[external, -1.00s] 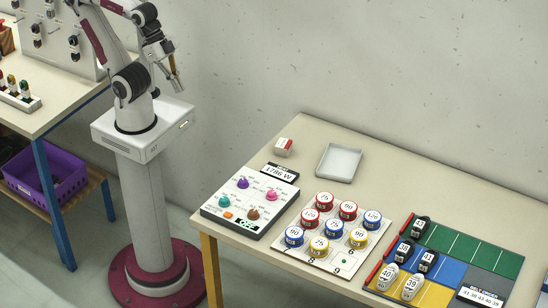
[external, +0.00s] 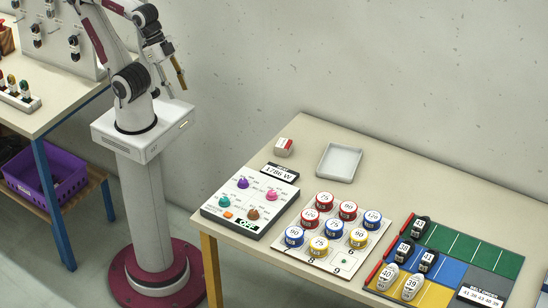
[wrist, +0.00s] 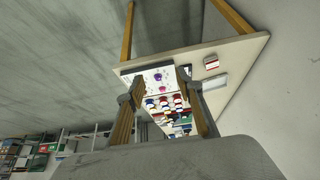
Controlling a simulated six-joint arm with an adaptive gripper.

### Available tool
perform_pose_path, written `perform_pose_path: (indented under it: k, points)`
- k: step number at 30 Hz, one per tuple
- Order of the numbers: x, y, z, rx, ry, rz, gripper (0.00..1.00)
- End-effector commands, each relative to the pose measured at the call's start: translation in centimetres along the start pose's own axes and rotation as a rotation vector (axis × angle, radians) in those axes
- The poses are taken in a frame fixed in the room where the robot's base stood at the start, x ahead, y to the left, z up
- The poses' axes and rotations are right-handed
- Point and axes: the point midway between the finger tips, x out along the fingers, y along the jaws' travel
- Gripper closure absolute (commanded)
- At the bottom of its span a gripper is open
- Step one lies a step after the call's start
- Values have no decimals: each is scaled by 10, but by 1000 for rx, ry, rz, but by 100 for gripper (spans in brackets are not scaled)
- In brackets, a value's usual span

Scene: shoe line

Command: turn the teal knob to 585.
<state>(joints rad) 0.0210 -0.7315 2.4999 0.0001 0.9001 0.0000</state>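The teal knob (external: 224,201) stands on the left part of a white control panel (external: 228,221) at the table's left end. Purple (external: 243,182), pink (external: 272,195) and brown (external: 253,213) knobs share the panel. A display (external: 281,172) behind them reads 1786 W. My gripper (external: 180,80) hangs in the air above and left of the table, well apart from the panel. In the wrist view my gripper (wrist: 163,105) has its two fingers spread with nothing between them. The teal knob's dial reading is too small to tell.
Several round labelled tins (external: 325,200) stand right of the panel. A grey tray (external: 339,178) and a small white-and-red box (external: 284,147) lie behind. Shoes (external: 390,276) stand on a coloured mat (external: 470,240) at the right. Another bench (external: 60,100) is at the left.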

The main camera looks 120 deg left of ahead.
Motion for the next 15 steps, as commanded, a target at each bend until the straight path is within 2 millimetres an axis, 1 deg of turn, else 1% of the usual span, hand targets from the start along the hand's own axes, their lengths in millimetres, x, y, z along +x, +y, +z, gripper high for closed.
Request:
perform_pose_path:
  k: [8, 15]
  points:
    - [23, 14, 2, 58, -107, 23, 64]
    - [46, 25, -6, 125, -191, 25, 64]
